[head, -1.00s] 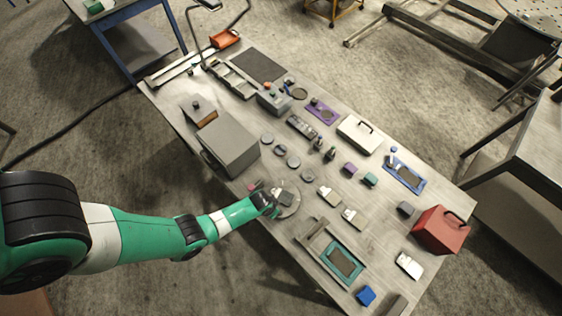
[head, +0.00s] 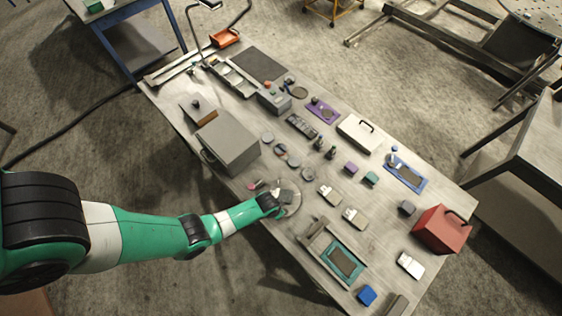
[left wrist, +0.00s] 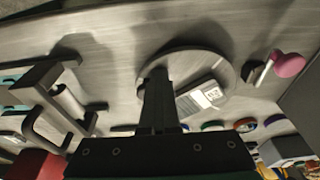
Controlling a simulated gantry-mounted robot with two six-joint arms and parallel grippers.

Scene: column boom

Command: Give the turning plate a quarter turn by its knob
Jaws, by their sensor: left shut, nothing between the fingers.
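The turning plate (head: 293,203) is a grey disc near the front edge of the workbench. It also shows in the left wrist view (left wrist: 217,63), with a grey block (left wrist: 200,97) with a white numbered label lying on it. My left gripper (head: 277,210) is at the plate's near side; in the left wrist view its fingers (left wrist: 157,75) are together over the left part of the disc. They hold nothing. I cannot make out the plate's knob; the fingers may hide it. Whether they touch the plate is unclear. My right gripper is out of view.
A pink ball on a lever (left wrist: 289,64) stands just beside the plate. A grey box (head: 228,142) stands to the left, and a teal-framed tray (head: 342,262) lies to the right. Several small discs and blocks lie behind. A red box (head: 440,230) stands at the far right.

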